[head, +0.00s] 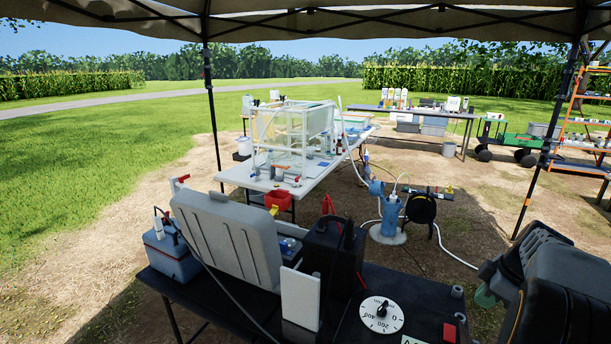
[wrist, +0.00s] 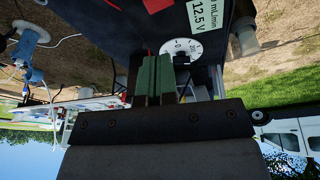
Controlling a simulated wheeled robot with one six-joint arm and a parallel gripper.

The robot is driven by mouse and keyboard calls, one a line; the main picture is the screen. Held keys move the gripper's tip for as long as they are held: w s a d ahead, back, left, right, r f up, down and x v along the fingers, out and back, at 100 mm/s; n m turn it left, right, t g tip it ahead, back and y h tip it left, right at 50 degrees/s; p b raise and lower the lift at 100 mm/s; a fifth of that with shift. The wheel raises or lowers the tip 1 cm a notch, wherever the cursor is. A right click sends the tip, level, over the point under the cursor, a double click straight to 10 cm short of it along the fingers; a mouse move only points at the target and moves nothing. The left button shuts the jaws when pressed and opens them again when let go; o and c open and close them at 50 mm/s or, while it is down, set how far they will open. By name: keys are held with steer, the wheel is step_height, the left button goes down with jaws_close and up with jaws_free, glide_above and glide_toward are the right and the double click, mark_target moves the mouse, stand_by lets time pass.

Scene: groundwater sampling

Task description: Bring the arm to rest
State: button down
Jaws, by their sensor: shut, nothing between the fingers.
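My gripper (wrist: 155,62) shows in the wrist view with its two green-faced fingers pressed together and nothing between them. In the head view my gripper (head: 486,296) shows at the lower right as a green tip by my dark arm. It is above and to the right of the dark table (head: 440,290), apart from the things on it. The rest of my arm is mostly cut off by the right edge of the head view. The wrist view is turned upside down, with sky at the bottom.
The dark table bears a round white dial (head: 382,315), a black box (head: 333,255), an open grey case (head: 225,240) and a blue-grey cooler (head: 172,258). A blue wellhead (head: 391,214) with hoses stands behind. A canopy pole (head: 548,150) is at right. Open grass lies left.

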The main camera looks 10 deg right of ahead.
steer(key=s+a+m+h+p, duration=0.1)
steer(key=s+a+m, duration=0.2)
steer(key=a, duration=1.1)
steer(key=s+a+m+t+h+p, duration=0.1)
steer(key=s+a+m, duration=0.3)
steer(key=a, duration=1)
steer(key=shift+s+a+r+m, duration=0.15)
steer(key=shift+a+r+m, duration=0.15)
steer(key=shift+m, duration=0.9)
